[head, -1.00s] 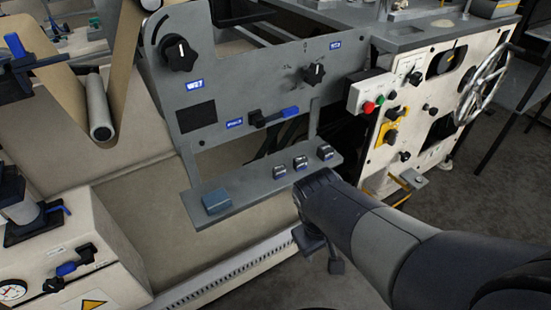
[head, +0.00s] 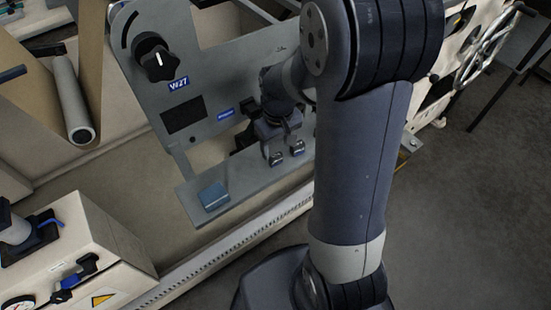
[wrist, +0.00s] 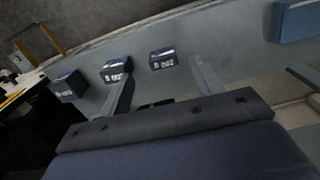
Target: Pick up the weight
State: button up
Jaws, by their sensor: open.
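Three small dark weights with blue-grey tops and pale labels stand in a row on a grey shelf. In the wrist view they are a left weight (wrist: 70,87), a middle weight (wrist: 117,70) and a right weight (wrist: 162,58). My gripper (wrist: 163,72) is open, and the right weight shows between its fingertips; I cannot tell whether they touch it. In the head view my gripper (head: 272,143) is over the shelf at the nearest weight (head: 275,159). Another weight (head: 297,148) is beside it, and the third is hidden behind my arm. The label text is too small to read.
The grey shelf (head: 240,190) also bears a larger blue block (head: 213,195) at its left end. An upright grey panel with a black knob (head: 154,57) rises behind the shelf. A cream box (head: 85,245) with a gauge stands at lower left.

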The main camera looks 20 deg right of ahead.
aim_at(276, 156)
jog(key=f, duration=0.1)
jog(key=f+b, duration=0.1)
jog(key=f, duration=0.3)
jog(key=shift+w+a+f, duration=0.15)
jog(key=shift+a+f, duration=0.05)
jog(key=shift+a, duration=0.05)
jog(key=shift+c, duration=0.4)
jog(key=c, duration=1.1)
jog(key=shift+r, duration=0.1)
